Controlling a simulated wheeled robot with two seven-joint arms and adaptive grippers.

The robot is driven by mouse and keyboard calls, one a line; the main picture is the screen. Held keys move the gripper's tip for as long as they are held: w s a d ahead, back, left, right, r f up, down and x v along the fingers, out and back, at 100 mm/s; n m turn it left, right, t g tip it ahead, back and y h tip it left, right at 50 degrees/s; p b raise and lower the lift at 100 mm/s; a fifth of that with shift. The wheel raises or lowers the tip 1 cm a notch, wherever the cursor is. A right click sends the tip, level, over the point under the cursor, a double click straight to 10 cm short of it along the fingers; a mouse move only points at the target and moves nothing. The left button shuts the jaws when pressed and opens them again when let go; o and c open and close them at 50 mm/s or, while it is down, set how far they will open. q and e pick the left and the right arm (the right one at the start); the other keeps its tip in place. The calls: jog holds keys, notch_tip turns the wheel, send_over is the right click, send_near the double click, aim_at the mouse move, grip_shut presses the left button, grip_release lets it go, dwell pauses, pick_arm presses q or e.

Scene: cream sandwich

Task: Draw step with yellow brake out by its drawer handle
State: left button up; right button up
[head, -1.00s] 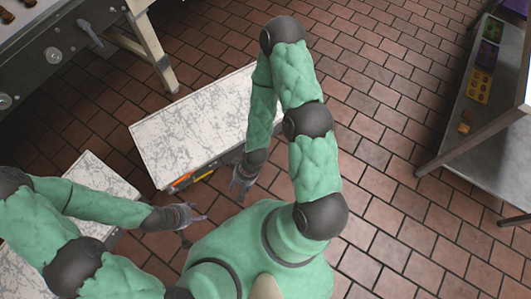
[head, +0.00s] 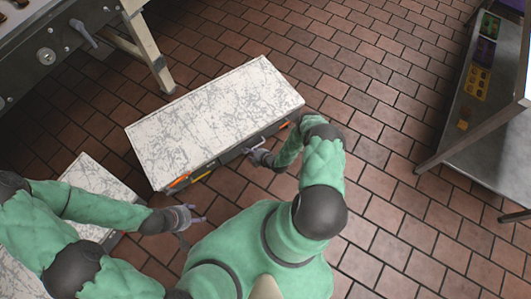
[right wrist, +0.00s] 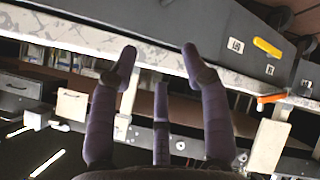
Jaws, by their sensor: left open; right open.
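The step (head: 200,115) with a white speckled top stands on the tiles in the middle of the head view. A grey drawer handle (head: 253,147) sticks out from that side. My right gripper (head: 258,154) is open at the handle; contact cannot be told. In the right wrist view my right fingers (right wrist: 158,52) are spread below the step's grey face, with a yellow lever (right wrist: 267,47) to their right. My left gripper (head: 196,214) is open and empty, nearer to me.
A second white-topped step (head: 98,178) stands at the left, partly behind my left arm. A machine on legs (head: 60,45) is at the upper left. A metal shelf table (head: 470,125) with small coloured items is at the right. Tiled floor between is clear.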

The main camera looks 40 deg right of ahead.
jog(key=s+d+f+n+t+h, duration=0.1)
jog(key=s+d+f+n+t, duration=0.1)
jog(key=s+d+f+n, duration=0.2)
jog(key=shift+s+d+f+n+t, duration=0.35)
jog(key=shift+s+f+n, duration=0.3)
jog(key=shift+n, duration=0.75)
jog(key=shift+w+a+f+b, duration=0.1)
jog(key=shift+w+b, duration=0.05)
jog(key=shift+b, duration=0.15)
jog(key=b+x, duration=0.5)
jog(key=x, duration=0.5)
jog(key=shift+w+f, duration=0.15)
jog(key=shift+w, duration=0.2)
grip_shut()
